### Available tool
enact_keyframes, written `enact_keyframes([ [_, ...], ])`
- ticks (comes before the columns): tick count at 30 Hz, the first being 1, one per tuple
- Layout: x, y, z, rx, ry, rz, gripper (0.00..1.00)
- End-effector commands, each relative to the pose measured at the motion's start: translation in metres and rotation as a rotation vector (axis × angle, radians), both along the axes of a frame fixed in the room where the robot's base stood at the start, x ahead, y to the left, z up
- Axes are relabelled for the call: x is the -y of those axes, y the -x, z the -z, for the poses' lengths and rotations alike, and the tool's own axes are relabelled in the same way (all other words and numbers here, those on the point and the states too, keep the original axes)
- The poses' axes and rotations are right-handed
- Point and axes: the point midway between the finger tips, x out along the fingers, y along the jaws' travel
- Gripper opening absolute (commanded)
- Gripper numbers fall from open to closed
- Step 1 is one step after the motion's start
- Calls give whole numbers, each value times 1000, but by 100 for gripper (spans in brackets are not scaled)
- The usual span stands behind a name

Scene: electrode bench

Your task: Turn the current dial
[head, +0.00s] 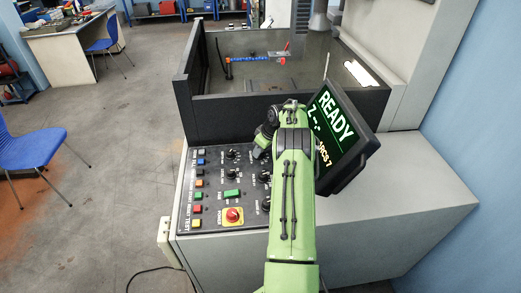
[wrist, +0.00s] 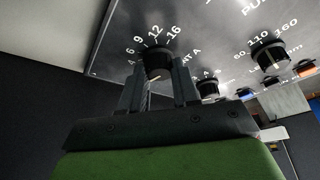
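The current dial (wrist: 158,62) is a round black knob with a pale pointer mark, on a grey panel. White numbers from 4 to 16 curve around it, and part of a label ending in "NT A" is beside it. My gripper (wrist: 160,75) has one finger on each side of this dial, with the knob filling the gap between the fingertips. Whether both fingers press on it is not clear.
Other dials on the panel include one marked up to 160 (wrist: 267,55) and a smaller one (wrist: 208,90). The head view shows the control panel (head: 210,219) with coloured buttons, a red stop button (head: 233,215) and a tilted screen (head: 342,135) reading READY close beside my arm.

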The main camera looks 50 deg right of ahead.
Motion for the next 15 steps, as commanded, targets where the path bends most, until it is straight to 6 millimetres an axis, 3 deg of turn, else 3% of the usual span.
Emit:
enact_keyframes([
  [1,0,0,1,-2,-1,0,37],
  [5,0,0,1,-1,-1,0,55],
  [15,1,2,-7,1,1,2,55],
])
